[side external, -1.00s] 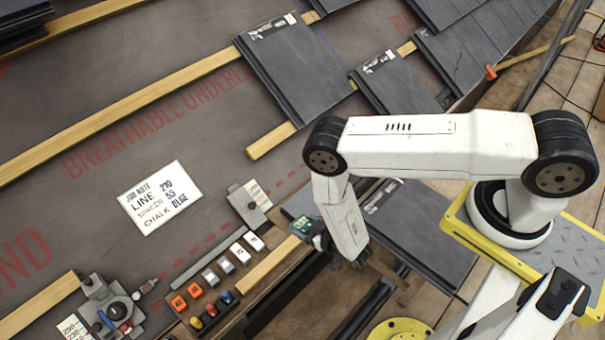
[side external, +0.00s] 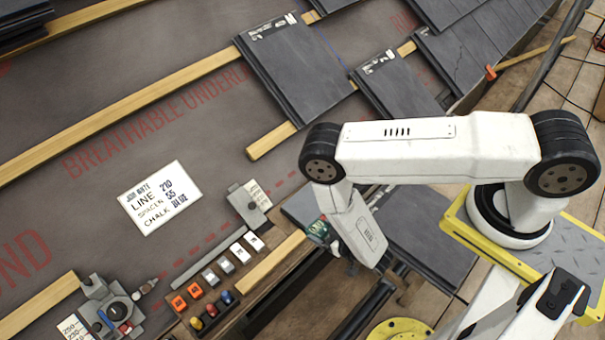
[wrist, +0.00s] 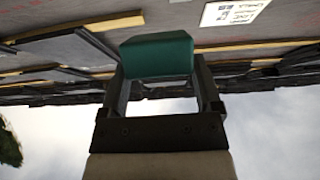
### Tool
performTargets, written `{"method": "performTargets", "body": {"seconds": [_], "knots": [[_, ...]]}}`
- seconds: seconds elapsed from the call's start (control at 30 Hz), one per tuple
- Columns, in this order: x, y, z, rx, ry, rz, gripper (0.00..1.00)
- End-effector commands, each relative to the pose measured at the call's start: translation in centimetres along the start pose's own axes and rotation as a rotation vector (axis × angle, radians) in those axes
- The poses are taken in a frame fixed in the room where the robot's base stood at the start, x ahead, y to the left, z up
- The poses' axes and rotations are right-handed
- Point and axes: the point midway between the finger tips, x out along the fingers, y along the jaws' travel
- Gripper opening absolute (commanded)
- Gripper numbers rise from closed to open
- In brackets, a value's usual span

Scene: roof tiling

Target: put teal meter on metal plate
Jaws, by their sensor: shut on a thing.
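The teal meter (side external: 318,229) is a small green-teal block held at the end of my arm. In the wrist view the teal meter (wrist: 157,55) sits between both fingers of my gripper (wrist: 160,82), which is shut on it. In the side view my gripper (side external: 326,238) is mostly hidden behind the meter and my wrist. A flat grey plate (side external: 298,204) shows just behind the meter; I cannot tell for sure whether it is the metal plate. The meter appears held up, but its height above the surface is unclear.
Small orange, grey and white blocks (side external: 220,265) line the bench edge at left. A grey gauge with a label (side external: 249,205) lies behind them. A wooden batten (side external: 270,262) and dark slates (side external: 430,230) flank my gripper. A note card (side external: 158,198) lies on the underlay.

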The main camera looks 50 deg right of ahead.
Motion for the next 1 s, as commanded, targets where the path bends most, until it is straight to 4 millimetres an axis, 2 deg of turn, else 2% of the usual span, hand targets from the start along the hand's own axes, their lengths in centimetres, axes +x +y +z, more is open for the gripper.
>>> {"method": "performTargets", "body": {"seconds": [0.27,0.47,0.67,1.0], "knots": [[0.2,-0.1,-0.3,0.001,0.001,0.001,0.18],[1.1,-0.4,-1.8,0.004,0.004,0.006,0.18],[2.7,-0.9,-4.8,0.009,0.005,0.016,0.18],[5.2,-0.9,-11.7,0.013,0.004,0.026,0.18]]}}
